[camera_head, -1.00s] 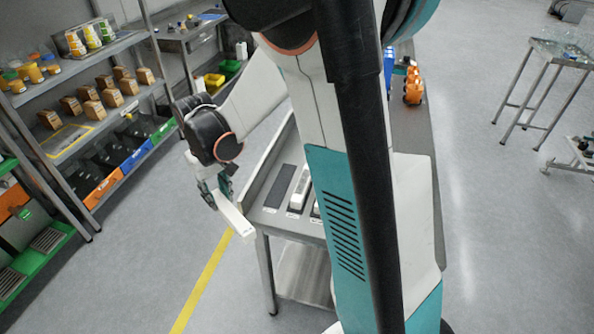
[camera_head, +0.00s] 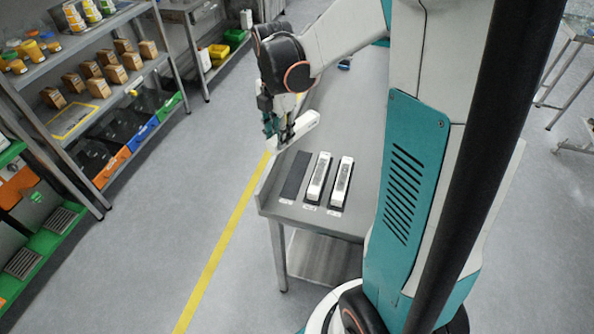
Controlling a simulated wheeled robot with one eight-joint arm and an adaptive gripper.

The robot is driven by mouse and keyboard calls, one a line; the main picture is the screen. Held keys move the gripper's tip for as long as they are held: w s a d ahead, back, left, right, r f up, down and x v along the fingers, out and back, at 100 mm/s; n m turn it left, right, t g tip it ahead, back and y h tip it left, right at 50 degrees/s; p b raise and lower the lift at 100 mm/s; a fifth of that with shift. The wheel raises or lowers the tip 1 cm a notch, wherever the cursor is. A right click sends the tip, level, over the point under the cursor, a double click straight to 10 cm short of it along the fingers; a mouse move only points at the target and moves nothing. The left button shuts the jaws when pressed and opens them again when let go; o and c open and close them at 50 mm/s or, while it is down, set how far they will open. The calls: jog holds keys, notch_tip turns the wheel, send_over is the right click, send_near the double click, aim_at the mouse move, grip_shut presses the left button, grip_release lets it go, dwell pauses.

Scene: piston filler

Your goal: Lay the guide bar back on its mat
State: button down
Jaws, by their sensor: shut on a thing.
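My gripper (camera_head: 284,132) is shut on a white guide bar (camera_head: 304,125). The bar is held above the far left part of the grey bench (camera_head: 361,137), tilted across the picture with its right end farther away. A bare dark mat (camera_head: 295,176) lies at the left of the bench, nearer than the held bar. To its right, two white bars (camera_head: 318,177) and (camera_head: 342,181) lie on dark mats of their own. Small white labels sit at the near ends of the mats. The fingers partly hide the held bar.
A raised rim runs along the bench's left edge. The shelf rack (camera_head: 103,70) at left holds boxes, jars and coloured bins. A yellow floor line (camera_head: 222,245) runs left of the bench. The floor between is clear.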

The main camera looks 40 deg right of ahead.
jog(key=d+r+n, duration=0.1)
jog(key=n, duration=0.1)
jog(key=s+d+n, duration=0.1)
jog(key=n, duration=0.1)
jog(key=shift+s+r+p, duration=0.15)
jog(key=shift+r+p, duration=0.2)
jog(key=shift+r, duration=0.05)
jog(key=shift+n, duration=0.6)
jog(key=f+b, duration=0.2)
jog(key=f, duration=0.4)
jog(key=f+b, duration=0.1)
jog(key=f, duration=0.6)
jog(key=f+b, duration=0.2)
jog(key=f, duration=0.4)
jog(key=shift+s+d+f+b, duration=0.15)
jog(key=shift+d+f+b, duration=0.15)
jog(key=shift+f, duration=0.1)
jog(key=shift+f, duration=0.15)
jog(key=c, duration=1.2)
grip_release()
jog(key=shift+c, duration=0.2)
